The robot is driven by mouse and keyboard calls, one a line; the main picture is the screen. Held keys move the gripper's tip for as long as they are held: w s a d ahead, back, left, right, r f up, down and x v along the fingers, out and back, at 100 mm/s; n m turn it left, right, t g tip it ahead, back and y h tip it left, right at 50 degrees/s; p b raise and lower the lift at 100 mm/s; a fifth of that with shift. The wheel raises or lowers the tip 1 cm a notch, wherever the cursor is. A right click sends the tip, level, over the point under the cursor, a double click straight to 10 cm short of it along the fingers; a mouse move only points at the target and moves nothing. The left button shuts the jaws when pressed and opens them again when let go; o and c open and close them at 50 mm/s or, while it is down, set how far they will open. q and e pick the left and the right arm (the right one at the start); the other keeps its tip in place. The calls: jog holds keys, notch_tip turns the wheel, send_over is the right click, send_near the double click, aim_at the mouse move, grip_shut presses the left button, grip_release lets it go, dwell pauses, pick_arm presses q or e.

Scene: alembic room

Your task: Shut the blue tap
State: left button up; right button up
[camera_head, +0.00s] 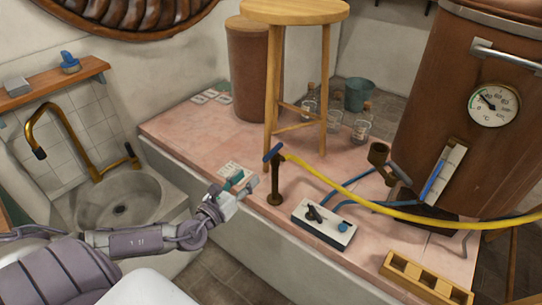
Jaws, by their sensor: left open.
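The blue tap handle (273,152) sits on top of a dark upright pipe (275,185) on the pink tiled platform. The handle is slanted, and a yellow hose (350,196) leads from the pipe top to the right. My left gripper (246,181) is open and empty, low over the platform edge, to the left of the pipe and below the handle. It appears apart from both. My right gripper is not in view.
A wooden stool (294,12) stands just behind the pipe. A control box (324,224) with knobs lies to its right, before a large copper vessel (440,100). Glass bottles (362,122) stand behind the stool. A sink (120,200) with a brass faucet is at left.

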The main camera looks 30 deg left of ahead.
aim_at(267, 155)
pick_arm(q)
jog(key=w, duration=1)
jog(key=shift+w+a+f+p, duration=0.1)
jog(key=shift+w+p, duration=0.05)
jog(key=shift+p, duration=0.15)
jog(key=shift+w, duration=0.45)
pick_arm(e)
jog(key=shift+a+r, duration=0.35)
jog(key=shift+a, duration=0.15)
pick_arm(q)
grip_shut()
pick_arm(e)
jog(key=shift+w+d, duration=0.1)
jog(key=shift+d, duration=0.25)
